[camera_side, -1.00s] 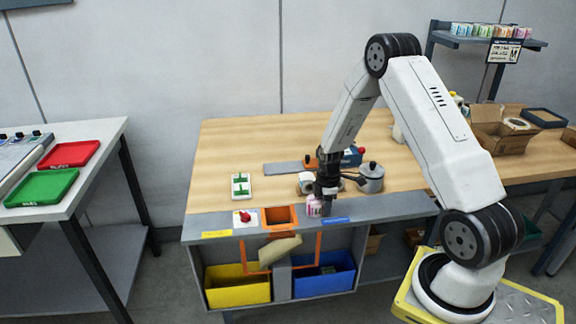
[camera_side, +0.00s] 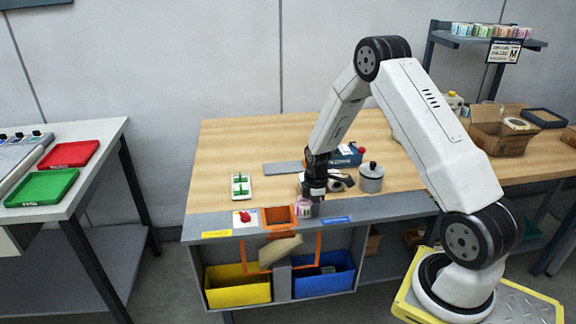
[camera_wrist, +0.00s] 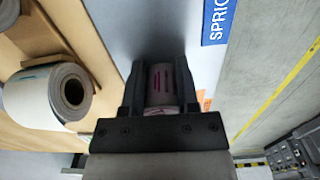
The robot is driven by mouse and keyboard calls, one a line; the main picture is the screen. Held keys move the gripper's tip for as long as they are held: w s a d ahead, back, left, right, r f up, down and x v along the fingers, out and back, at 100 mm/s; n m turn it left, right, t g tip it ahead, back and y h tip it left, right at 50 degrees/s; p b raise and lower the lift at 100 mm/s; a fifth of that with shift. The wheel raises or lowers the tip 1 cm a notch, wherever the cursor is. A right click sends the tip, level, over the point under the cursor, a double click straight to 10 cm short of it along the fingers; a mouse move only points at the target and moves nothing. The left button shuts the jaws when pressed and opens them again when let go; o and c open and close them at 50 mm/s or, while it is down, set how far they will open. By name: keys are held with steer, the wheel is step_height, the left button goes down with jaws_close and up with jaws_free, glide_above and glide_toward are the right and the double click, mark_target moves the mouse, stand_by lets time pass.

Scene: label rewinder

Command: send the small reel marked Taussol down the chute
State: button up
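My gripper (camera_side: 307,195) points down at the bench's front edge, its fingers on either side of a small white reel with pink-red print (camera_side: 304,209). In the wrist view the reel (camera_wrist: 160,85) sits between the two dark fingers (camera_wrist: 158,75), which appear closed on it; its name cannot be read. The square orange chute opening (camera_side: 279,216) is just left of the reel. Below it, a tan flap (camera_side: 279,250) slants down to the left inside an orange frame. A yellow bin (camera_side: 237,290) stands below left and a blue bin (camera_side: 324,280) below right.
A red knob (camera_side: 245,216) on a white plate is left of the chute. A larger white roll (camera_wrist: 48,93) lies close beside my gripper in the wrist view. A lidded grey pot (camera_side: 370,179) stands to the right.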

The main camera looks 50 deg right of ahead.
mark_target(299, 200)
steer(key=shift+w+a, duration=1.8)
steer(key=shift+s+d, duration=0.1)
steer(key=shift+d, duration=0.05)
steer(key=shift+s+d, duration=0.6)
steer(key=shift+s, duration=0.05)
steer(key=shift+r, duration=3.5)
